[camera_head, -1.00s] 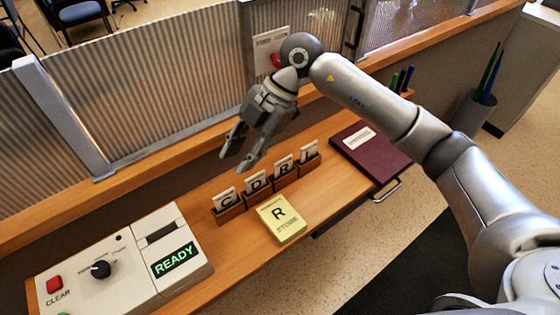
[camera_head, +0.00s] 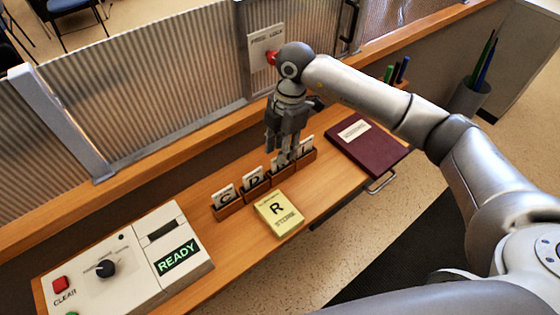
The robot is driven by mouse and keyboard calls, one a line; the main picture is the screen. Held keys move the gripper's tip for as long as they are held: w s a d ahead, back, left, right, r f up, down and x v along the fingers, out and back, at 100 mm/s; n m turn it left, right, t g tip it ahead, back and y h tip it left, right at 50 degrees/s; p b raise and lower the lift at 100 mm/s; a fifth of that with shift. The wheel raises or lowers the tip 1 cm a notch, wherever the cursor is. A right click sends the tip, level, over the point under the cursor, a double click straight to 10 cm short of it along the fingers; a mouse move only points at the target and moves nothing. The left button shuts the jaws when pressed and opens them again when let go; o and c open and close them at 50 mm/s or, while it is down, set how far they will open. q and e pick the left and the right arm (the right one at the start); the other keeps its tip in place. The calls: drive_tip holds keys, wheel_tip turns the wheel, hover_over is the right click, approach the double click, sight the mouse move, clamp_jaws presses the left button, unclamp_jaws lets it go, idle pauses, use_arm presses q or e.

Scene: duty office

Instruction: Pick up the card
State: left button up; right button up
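Several white letter cards stand upright in a row of small wooden holders on the counter. The C card (camera_head: 225,196) is at the left, then the D card (camera_head: 252,175). The R card is mostly hidden behind my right gripper (camera_head: 283,157), and the L card (camera_head: 306,145) shows in part at the right end. My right gripper points down over the R card's holder. Its fingers overlap the card in the picture; I cannot tell whether they touch or grip it. A yellow pad marked R STORE (camera_head: 279,213) lies in front of the holders. My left gripper is not in view.
A white console (camera_head: 125,262) with a dial, CLEAR button and lit READY display is at the left. A maroon folder (camera_head: 368,148) lies right of the holders. A ribbed glass partition (camera_head: 170,80) with a red button stands behind.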

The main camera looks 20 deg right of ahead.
wheel_tip(320, 180, down, 2)
drive_tip(key=shift+s+a+f+p, duration=0.1)
drive_tip(key=shift+s+p, duration=0.05)
drive_tip(key=shift+p, duration=0.25)
drive_tip(key=shift+f, duration=0.4)
clamp_jaws()
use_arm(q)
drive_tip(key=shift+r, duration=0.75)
use_arm(e)
drive_tip(key=shift+r, duration=0.1)
drive_tip(key=shift+r, duration=0.55)
use_arm(q)
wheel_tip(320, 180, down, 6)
drive_tip(key=b, duration=0.6)
use_arm(e)
drive_tip(key=s+a+r, duration=0.6)
drive_tip(key=s+r, duration=0.5)
drive_tip(key=s, duration=0.1)
drive_tip(key=shift+s+r, duration=0.25)
drive_tip(key=shift+r, duration=0.15)
drive_tip(key=shift+a, duration=0.15)
